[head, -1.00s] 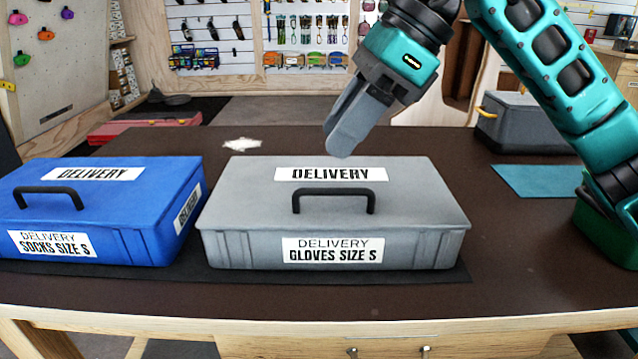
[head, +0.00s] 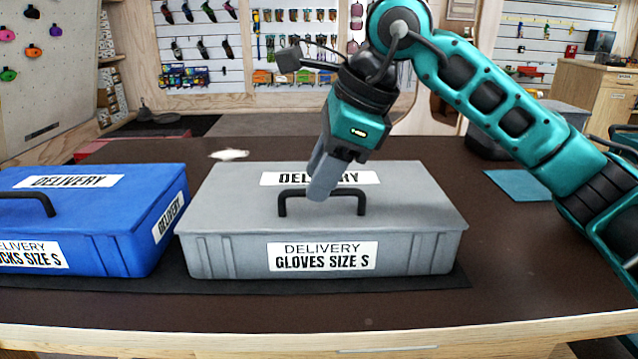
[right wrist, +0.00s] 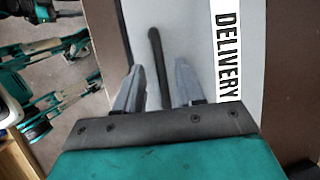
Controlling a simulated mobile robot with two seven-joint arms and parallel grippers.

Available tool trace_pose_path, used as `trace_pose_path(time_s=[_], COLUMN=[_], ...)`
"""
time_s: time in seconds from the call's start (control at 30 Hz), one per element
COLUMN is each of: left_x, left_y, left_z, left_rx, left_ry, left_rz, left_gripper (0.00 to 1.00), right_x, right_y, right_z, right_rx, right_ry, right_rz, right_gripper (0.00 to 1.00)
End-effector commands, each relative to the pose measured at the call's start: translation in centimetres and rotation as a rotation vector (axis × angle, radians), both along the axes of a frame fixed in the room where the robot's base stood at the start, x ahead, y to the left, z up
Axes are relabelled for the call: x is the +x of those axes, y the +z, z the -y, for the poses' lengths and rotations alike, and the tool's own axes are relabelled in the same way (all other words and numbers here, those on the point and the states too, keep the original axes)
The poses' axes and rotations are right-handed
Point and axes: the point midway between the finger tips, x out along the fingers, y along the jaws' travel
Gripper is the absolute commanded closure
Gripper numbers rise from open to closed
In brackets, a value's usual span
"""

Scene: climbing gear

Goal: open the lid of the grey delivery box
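The grey delivery box (head: 225,255) stands on the dark table with its lid (head: 410,200) down. Its front label reads "GLOVES SIZE S". A black handle (head: 362,203) stands up from the lid near its front. My right gripper (head: 319,192) is at the handle in the head view, covering part of the lid label. In the right wrist view the handle (right wrist: 158,65) runs between the two fingers (right wrist: 160,88), which are apart with a gap on each side. Whether they are level with the handle is hard to tell. My left gripper is not in view.
A blue delivery box (head: 90,215) stands close on the left, with a narrow gap to the grey box. Both are on a dark mat (head: 455,279). A teal mat (head: 517,185) lies at the right. The table (head: 510,270) is clear at the front right.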

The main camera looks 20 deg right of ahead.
Motion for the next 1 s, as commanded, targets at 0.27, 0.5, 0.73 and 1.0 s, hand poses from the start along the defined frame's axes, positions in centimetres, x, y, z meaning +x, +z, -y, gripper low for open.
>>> trace_pose_path(time_s=[0.27,0.5,0.73,1.0], left_x=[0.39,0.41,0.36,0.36], left_y=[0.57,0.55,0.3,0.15], left_z=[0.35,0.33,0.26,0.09], left_rx=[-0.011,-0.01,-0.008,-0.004], left_ry=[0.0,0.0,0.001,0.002], left_rz=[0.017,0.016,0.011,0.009], left_gripper=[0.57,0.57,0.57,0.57], right_x=[0.32,0.31,0.3,0.29], right_y=[-1.0,-0.96,-0.94,-0.93], right_z=[-0.33,-0.33,-0.33,-0.33], right_rx=[0.0,0.0,0.0,0.001], right_ry=[-0.001,0.0,0.0,0.0], right_rz=[0.0,0.0,0.0,0.0], right_gripper=[0.62,0.7,0.92,1.0])
